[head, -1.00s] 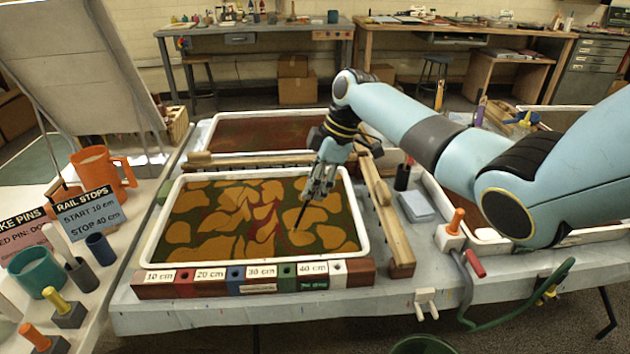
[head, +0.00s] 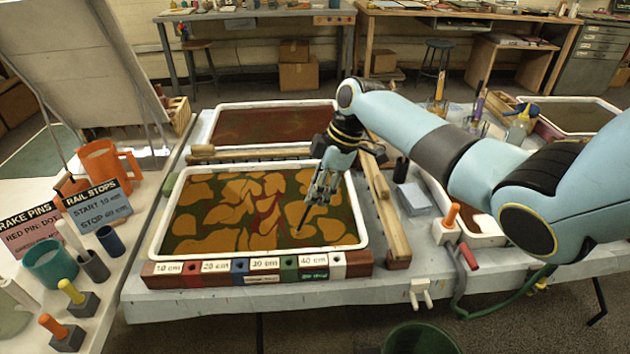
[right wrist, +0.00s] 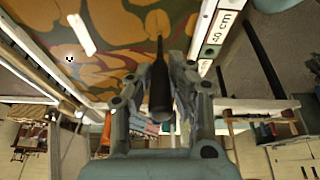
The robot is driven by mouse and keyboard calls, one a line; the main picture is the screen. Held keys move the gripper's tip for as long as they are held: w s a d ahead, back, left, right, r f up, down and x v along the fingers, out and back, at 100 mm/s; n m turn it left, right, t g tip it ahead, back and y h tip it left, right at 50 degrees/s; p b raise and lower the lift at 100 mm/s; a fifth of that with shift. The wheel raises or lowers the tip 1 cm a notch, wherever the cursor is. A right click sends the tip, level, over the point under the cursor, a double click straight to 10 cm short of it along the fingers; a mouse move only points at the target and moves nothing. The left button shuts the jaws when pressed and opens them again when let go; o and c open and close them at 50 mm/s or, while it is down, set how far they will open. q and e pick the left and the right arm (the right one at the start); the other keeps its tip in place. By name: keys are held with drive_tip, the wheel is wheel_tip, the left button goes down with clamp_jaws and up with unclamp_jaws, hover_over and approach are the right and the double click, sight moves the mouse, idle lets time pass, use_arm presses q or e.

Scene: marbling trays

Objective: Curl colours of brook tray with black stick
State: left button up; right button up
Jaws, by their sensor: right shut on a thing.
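My right gripper (head: 318,196) is above the right half of the near tray (head: 161,223), shut on a black stick (right wrist: 160,88). The stick slants down from the fingers, and its lower end meets the tray's surface near the right front part. I cannot tell how deep the tip sits. The tray has a white rim and an olive-green bath with orange patches and a red streak near the middle. In the right wrist view the stick lies between the two fingers, over the orange and green pattern (right wrist: 110,22). My left gripper is not in view.
A wooden rail with distance labels (head: 264,264) runs along the tray's front. A wooden bar (head: 386,205) lies on its right. A reddish-brown tray (head: 268,104) is behind. An orange mug (head: 97,163) and sign cards (head: 97,205) stand at left; a black cup (head: 401,170) stands at right.

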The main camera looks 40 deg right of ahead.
drive_tip(key=shift+s, duration=0.15)
drive_tip(key=shift+s+d+p, duration=0.2)
drive_tip(key=shift+s+p, duration=0.7)
drive_tip(key=shift+s+d+p, duration=0.5)
drive_tip(key=shift+s+d, duration=0.25)
